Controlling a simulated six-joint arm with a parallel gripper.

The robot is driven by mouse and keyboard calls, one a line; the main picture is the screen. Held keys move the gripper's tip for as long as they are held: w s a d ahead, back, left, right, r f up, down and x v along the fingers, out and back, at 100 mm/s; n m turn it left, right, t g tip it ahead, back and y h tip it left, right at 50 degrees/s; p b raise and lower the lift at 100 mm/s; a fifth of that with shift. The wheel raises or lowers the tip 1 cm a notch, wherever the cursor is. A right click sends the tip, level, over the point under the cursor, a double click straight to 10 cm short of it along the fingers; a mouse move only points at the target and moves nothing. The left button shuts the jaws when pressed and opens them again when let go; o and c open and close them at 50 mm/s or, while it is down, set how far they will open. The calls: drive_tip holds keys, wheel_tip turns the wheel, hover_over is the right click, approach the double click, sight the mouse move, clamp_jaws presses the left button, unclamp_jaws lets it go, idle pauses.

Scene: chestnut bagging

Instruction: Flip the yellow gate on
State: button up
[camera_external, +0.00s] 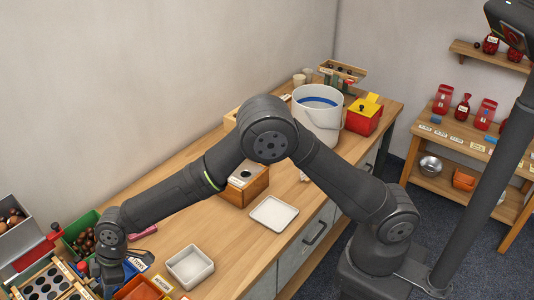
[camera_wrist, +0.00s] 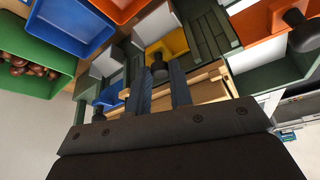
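A yellow panel (camera_wrist: 174,42), which looks like the yellow gate, sits in the upper middle of the wrist view, between white and dark green blocks. A black round knob (camera_wrist: 157,66) is just in front of it. My gripper (camera_wrist: 160,67) has its two dark fingers apart, with their tips pointing toward the knob, one on each side of it in the picture. I cannot tell whether they touch it. In the external view my gripper (camera_external: 110,275) hangs low over the near left of the bench, and the gate cannot be made out there.
Blue (camera_wrist: 115,90) and orange (camera_wrist: 262,18) panels with similar knobs flank the yellow one. A green bin (camera_wrist: 38,50) with chestnuts is at the left. In the external view, a white square tray (camera_external: 190,267) stands right of my gripper, and a white bucket (camera_external: 317,115) stands farther back.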

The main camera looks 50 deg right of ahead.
clamp_jaws()
drive_tip(key=shift+r, duration=1.85)
drive_tip(key=shift+o, duration=1.6)
unclamp_jaws()
drive_tip(key=v, duration=1.7)
drive_tip(key=shift+d, duration=0.2)
drive_tip(key=shift+s+r, duration=0.1)
drive_tip(key=x, duration=1.7)
drive_tip(key=shift+a, duration=0.2)
drive_tip(key=shift+o, duration=0.4)
